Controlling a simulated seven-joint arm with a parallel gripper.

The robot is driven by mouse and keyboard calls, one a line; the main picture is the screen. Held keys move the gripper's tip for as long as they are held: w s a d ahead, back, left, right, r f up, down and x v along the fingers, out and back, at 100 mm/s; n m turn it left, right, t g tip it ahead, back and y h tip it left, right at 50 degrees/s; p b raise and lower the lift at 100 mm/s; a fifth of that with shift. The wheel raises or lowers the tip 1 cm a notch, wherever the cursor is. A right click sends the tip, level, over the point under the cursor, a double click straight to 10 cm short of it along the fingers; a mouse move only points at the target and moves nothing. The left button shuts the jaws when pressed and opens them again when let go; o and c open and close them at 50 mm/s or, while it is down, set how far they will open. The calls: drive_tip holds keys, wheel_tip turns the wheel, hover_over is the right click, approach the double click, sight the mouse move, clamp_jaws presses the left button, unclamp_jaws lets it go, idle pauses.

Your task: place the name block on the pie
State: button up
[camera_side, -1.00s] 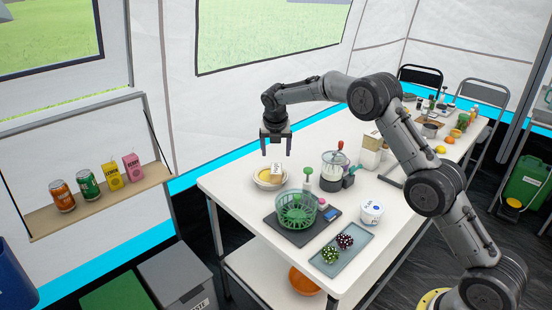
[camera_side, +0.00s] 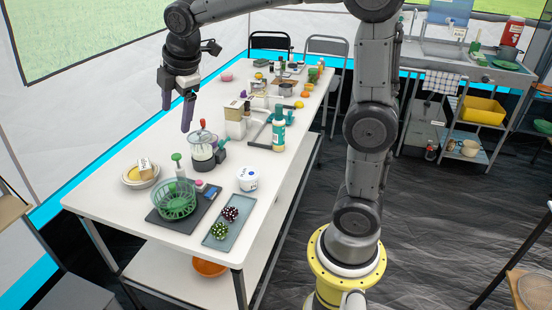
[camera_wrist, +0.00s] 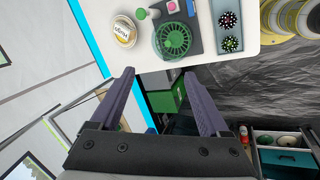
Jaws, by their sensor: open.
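The pie (camera_side: 133,180) sits in a pale round dish near the far left edge of the white table; it also shows at the top of the wrist view (camera_wrist: 119,42). The name block (camera_side: 146,167), pale with dark lettering, is on top of the pie and appears to stand upright in the side view. In the wrist view the name block (camera_wrist: 122,32) covers part of the pie; its exact contact is too small to tell. My gripper (camera_side: 177,118) is open and empty, well above the table and apart from the block. Its purple fingers (camera_wrist: 159,74) are spread in the wrist view.
A green basket (camera_side: 176,200) stands on a dark scale to the pie's right. A jar with a red-knobbed top (camera_side: 202,150), a white tub (camera_side: 247,179) and a tray (camera_side: 228,225) with two spotted items are nearby. Bottles and cartons crowd the table further back.

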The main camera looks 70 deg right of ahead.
drive_tip(key=s+a+f+m, duration=0.2)
drive_tip(key=s+m, duration=0.4)
drive_tip(key=s, duration=0.6)
drive_tip(key=s+a+f+m+t+y, duration=0.1)
drive_tip(key=s+a+f+m, duration=0.1)
drive_tip(key=s+m, duration=0.5)
drive_tip(key=s, duration=0.5)
drive_tip(key=shift+a+f+y, duration=0.2)
drive_tip(key=shift+y, duration=0.1)
